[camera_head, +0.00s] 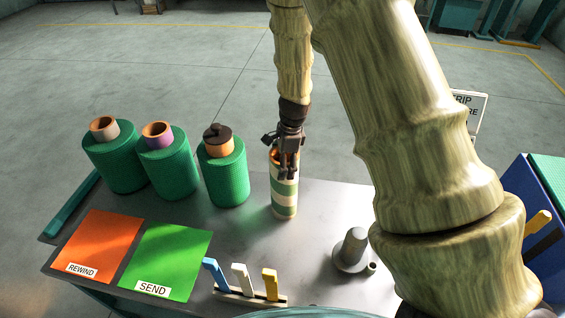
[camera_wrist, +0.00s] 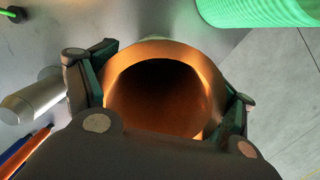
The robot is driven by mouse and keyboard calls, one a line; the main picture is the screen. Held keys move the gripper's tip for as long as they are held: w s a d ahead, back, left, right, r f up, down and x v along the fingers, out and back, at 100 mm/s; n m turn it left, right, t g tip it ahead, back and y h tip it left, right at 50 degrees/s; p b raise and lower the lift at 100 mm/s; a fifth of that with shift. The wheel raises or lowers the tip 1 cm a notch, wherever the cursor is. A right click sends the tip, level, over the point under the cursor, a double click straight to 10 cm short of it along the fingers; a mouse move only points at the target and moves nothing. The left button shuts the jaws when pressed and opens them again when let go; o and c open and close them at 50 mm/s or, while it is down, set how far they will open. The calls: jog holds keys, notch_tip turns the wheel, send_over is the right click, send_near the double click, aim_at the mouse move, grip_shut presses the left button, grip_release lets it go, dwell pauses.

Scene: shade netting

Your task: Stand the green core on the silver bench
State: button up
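The green core (camera_head: 284,196), a tube with green and cream stripes and an orange-brown inside, is upright at the silver bench (camera_head: 235,235), right of the green rolls. Its lower end looks to be at the bench top; I cannot tell whether it touches. My gripper (camera_head: 287,165) points down over its upper end. In the wrist view the core's open mouth (camera_wrist: 160,95) lies between my fingertips (camera_wrist: 165,95), one pad outside the rim on each side, apparently pressed against it. The wrist housing hides the near part of the rim.
Three green rolls (camera_head: 228,180) stand on the left, the nearest with a dark piece on its core. Orange (camera_head: 95,243) and green (camera_head: 168,255) mats lie in front. A rack of coloured tools (camera_head: 245,290) and a grey flanged post (camera_head: 352,250) stand forward and right.

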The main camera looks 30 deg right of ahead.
jog(key=o, duration=0.3)
jog(key=shift+o, duration=0.2)
jog(key=shift+r, duration=0.1)
notch_tip(320, 180, up, 12)
jog(key=d+b, duration=0.1)
jog(key=b, duration=0.1)
jog(key=shift+s+d+b, duration=0.2)
jog(key=shift+d+b, duration=0.2)
dwell(1.3)
